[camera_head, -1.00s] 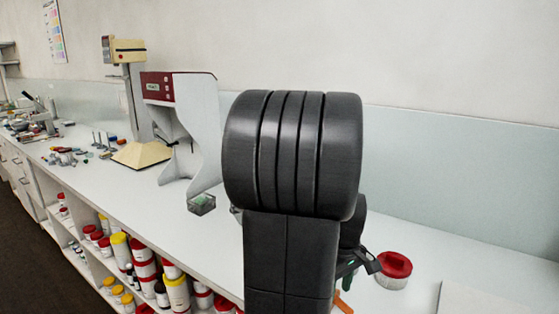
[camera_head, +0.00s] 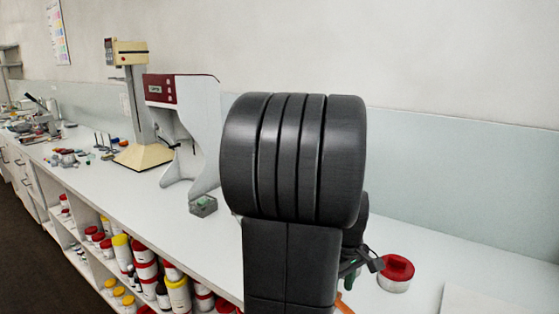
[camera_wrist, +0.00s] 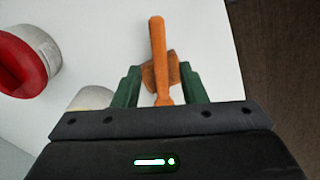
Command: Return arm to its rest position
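My gripper shows in the wrist view (camera_wrist: 160,80), with its two green fingers set apart. In the head view my gripper (camera_head: 360,266) is mostly hidden behind my dark arm, low over the white bench (camera_head: 420,262). A bit of orange shows below it at the bottom edge.
A red-lidded pot (camera_head: 396,272) stands on the bench just right of my gripper. Several jars (camera_head: 178,294) fill shelves below.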

